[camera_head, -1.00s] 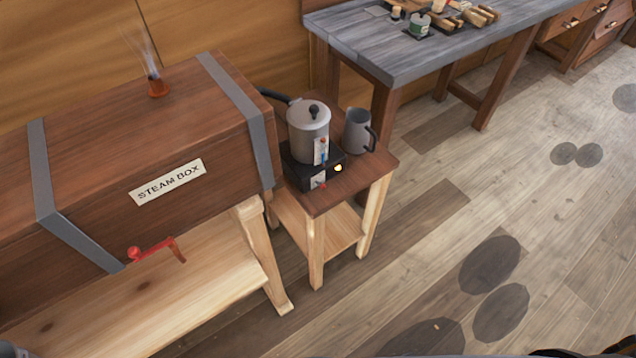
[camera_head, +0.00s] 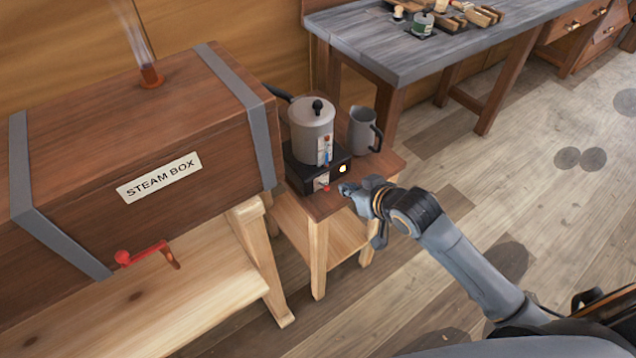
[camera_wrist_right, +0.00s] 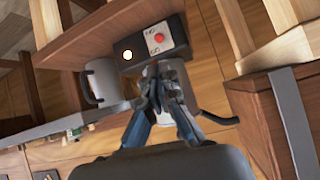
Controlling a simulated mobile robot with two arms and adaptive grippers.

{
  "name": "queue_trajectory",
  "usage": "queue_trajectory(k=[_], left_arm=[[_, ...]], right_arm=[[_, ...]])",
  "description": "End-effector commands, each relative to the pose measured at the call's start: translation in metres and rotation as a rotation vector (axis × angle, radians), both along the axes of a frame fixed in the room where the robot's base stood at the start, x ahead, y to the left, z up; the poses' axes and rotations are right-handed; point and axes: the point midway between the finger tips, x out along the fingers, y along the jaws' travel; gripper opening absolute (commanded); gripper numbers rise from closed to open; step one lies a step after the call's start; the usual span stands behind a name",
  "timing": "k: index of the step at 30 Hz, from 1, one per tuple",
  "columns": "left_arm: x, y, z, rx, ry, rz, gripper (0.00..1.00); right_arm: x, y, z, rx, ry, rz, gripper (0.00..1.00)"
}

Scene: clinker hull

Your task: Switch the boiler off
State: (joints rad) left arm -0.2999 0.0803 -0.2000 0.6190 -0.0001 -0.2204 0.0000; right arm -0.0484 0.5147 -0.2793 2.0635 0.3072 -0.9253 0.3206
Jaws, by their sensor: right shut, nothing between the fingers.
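The boiler (camera_head: 311,135) is a grey lidded pot on a black base (camera_head: 300,173) on a small wooden stand. The base's front has a lit pale lamp (camera_head: 343,168) and a light switch plate (camera_head: 321,182) with a red part. In the right wrist view the plate (camera_wrist_right: 158,38) has a red button (camera_wrist_right: 159,38) and lettering too small to read surely; the lamp (camera_wrist_right: 127,55) glows beside it. My right gripper (camera_head: 346,189) is shut and empty, just in front of the base and near the plate; contact cannot be told. In the wrist view its fingers (camera_wrist_right: 155,85) are together. My left gripper is not in view.
A grey mug (camera_head: 361,130) stands right of the boiler on the stand (camera_head: 385,166). The steam box (camera_head: 130,130), with a red crank handle (camera_head: 145,254), is at left. A workbench (camera_head: 420,50) with tools is behind. Floor is free at right.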

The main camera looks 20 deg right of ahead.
Motion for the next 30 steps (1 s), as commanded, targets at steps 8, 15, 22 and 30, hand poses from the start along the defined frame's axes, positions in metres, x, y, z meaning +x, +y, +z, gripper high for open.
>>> queue_trajectory(k=[8,15,22,30], left_arm=[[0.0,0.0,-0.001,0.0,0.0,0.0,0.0],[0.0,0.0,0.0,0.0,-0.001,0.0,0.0],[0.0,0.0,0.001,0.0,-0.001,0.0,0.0],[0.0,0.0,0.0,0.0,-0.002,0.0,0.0]], right_arm=[[-0.001,0.002,0.007,0.002,-0.008,0.007,0.0],[0.005,0.004,0.003,0.003,-0.008,0.006,0.0],[0.034,0.013,-0.02,0.004,-0.008,0.005,0.0],[0.066,0.022,-0.046,0.003,-0.008,0.005,0.0]])
